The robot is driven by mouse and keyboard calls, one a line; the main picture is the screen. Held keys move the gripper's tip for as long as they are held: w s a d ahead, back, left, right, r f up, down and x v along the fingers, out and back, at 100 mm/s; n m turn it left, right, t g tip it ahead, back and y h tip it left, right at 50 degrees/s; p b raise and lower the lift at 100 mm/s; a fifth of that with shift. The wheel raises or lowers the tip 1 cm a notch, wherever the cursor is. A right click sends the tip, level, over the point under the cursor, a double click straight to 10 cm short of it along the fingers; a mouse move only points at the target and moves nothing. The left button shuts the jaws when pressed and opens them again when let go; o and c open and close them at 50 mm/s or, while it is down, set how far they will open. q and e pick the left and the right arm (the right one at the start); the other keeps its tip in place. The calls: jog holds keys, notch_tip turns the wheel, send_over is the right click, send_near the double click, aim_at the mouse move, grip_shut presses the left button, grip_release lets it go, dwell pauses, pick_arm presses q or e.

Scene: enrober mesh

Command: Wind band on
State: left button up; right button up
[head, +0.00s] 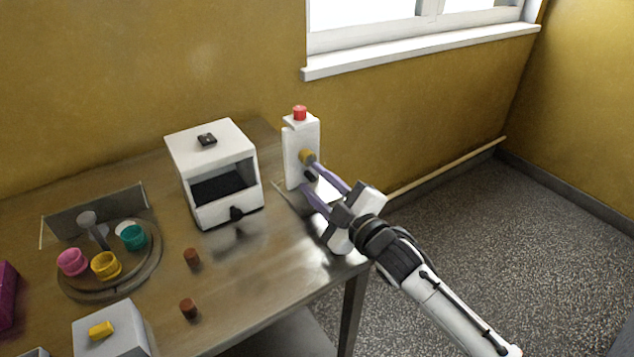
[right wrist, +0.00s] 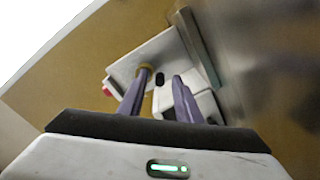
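A white upright unit (head: 293,150) stands at the table's right end, with a red button (head: 299,112) on top. A yellow round knob (head: 306,156) sits on its face, with a small dark part (head: 310,176) below it. My right gripper (head: 308,177) is in front of this face, its purple fingers apart. One fingertip is at the yellow knob, the other lower down. In the right wrist view the dark part (right wrist: 160,79) shows between the fingers, and the yellow knob is partly hidden behind the left finger. Contact cannot be told. My left gripper is not in view. No band can be made out.
A white box machine (head: 212,150) with a dark opening stands left of the unit. A round tray (head: 150,273) holds pink, yellow and teal cups. Two brown pegs (head: 192,257) stand on the table (head: 255,285). A grey box (head: 118,325) with a yellow top piece is at front left.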

jog(key=v, duration=1)
jog(key=shift+s+d, duration=0.1)
jog(key=shift+s, duration=0.05)
